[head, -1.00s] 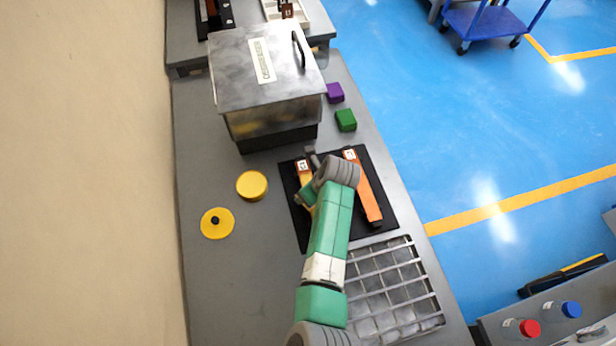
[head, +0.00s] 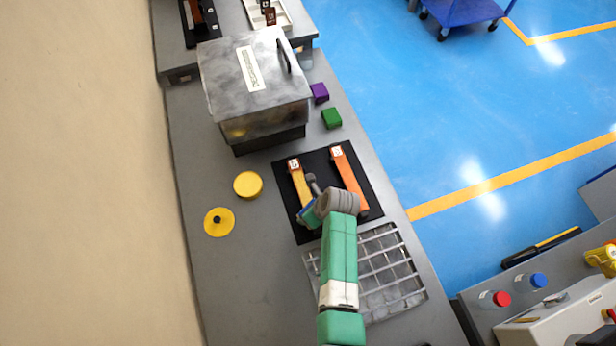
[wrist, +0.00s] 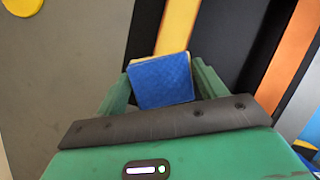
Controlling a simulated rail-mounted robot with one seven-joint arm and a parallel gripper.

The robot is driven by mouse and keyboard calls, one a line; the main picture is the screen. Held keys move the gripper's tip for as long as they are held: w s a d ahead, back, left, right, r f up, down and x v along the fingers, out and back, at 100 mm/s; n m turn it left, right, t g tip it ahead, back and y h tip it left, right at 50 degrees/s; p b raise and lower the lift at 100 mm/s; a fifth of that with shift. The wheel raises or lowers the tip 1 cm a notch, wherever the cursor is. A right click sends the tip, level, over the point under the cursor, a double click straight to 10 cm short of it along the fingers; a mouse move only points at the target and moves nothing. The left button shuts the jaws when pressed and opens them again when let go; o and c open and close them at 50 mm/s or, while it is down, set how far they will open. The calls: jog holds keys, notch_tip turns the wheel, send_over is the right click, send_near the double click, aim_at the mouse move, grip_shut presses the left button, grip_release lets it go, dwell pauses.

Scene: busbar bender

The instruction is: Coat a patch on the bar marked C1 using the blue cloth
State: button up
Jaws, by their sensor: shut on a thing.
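My gripper (wrist: 163,88) is shut on the blue cloth (wrist: 163,78), a square pad with a yellowish upper edge. Two bars lie side by side on a black mat (head: 322,165). The left bar (head: 301,186) looks yellow along its visible length, and the right bar (head: 349,178) is orange. Each has a small label at its far end, too small to read surely, so I cannot tell which is C1. The cloth is over or against the left bar's near end; contact is unclear. My arm hides that end in the head view.
A yellow round tin (head: 248,184) and a yellow lid with a black knob (head: 219,222) are left of the mat. A metal box (head: 255,85) stands behind, with purple (head: 319,93) and green (head: 332,118) blocks beside it. A metal grid (head: 385,265) lies in front.

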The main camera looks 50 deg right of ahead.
jog(key=shift+s+a+r+p, duration=0.15)
jog(key=shift+s+a+p, duration=0.15)
jog(key=shift+s+p, duration=0.25)
jog(key=shift+s+a+r+p, duration=0.1)
jog(key=shift+s+a+p, duration=0.15)
jog(key=shift+s+p, duration=0.3)
jog(key=shift+r+p, duration=0.15)
jog(key=shift+p, duration=0.2)
jog(key=shift+w+r+p, duration=0.1)
jog(key=shift+r+p, duration=0.3)
jog(key=shift+r, duration=0.45)
notch_tip(320, 180, up, 6)
jog(key=p, duration=0.6)
jog(key=shift+f+p, duration=0.2)
jog(key=shift+p, duration=0.1)
